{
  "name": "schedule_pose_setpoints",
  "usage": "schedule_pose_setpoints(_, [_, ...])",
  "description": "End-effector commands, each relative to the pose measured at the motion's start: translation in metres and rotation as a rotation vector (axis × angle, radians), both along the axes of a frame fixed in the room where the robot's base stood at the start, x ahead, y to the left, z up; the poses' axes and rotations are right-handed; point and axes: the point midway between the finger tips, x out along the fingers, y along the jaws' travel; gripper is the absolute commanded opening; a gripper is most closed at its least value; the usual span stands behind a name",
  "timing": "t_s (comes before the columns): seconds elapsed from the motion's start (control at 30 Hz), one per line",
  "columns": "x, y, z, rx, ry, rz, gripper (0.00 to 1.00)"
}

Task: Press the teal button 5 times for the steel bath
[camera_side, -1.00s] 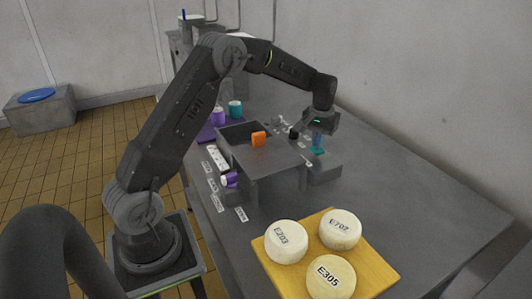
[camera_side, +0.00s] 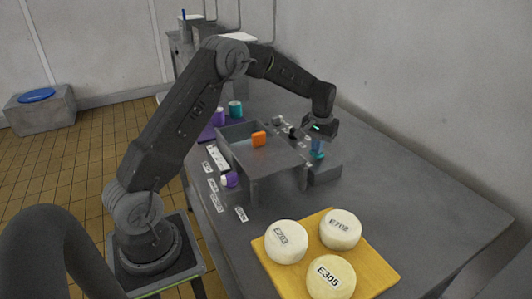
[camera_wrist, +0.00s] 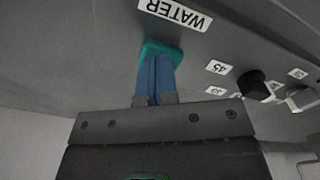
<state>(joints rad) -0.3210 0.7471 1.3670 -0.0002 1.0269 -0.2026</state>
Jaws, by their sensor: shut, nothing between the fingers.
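The teal button (camera_wrist: 160,48) is on a grey panel beside a "WATER" label (camera_wrist: 175,13) in the wrist view. In the side view the teal button (camera_side: 317,156) shows just under my fingertips. My gripper (camera_side: 317,147) is shut and empty, its blue fingers pointing down. In the wrist view the shut fingers (camera_wrist: 157,62) overlap the button and hide part of it; I cannot tell whether they touch it. The steel bath (camera_side: 238,134) is the grey open box left of the panel, with an orange block (camera_side: 259,139) at it.
A black knob (camera_wrist: 252,84) and a grey knob (camera_wrist: 301,97) sit right of the button in the wrist view. A yellow board (camera_side: 374,262) with three white labelled rounds stands in front. Purple (camera_side: 218,117) and teal (camera_side: 235,108) cups stand behind the bath. The table's right side is clear.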

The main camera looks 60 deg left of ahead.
Motion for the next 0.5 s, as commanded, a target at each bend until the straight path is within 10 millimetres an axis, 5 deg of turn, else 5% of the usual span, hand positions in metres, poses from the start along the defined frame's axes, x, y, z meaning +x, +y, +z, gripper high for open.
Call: schedule_pose_setpoints(0.5, [0.0,0.0,0.027,0.0,0.0,0.0,0.0])
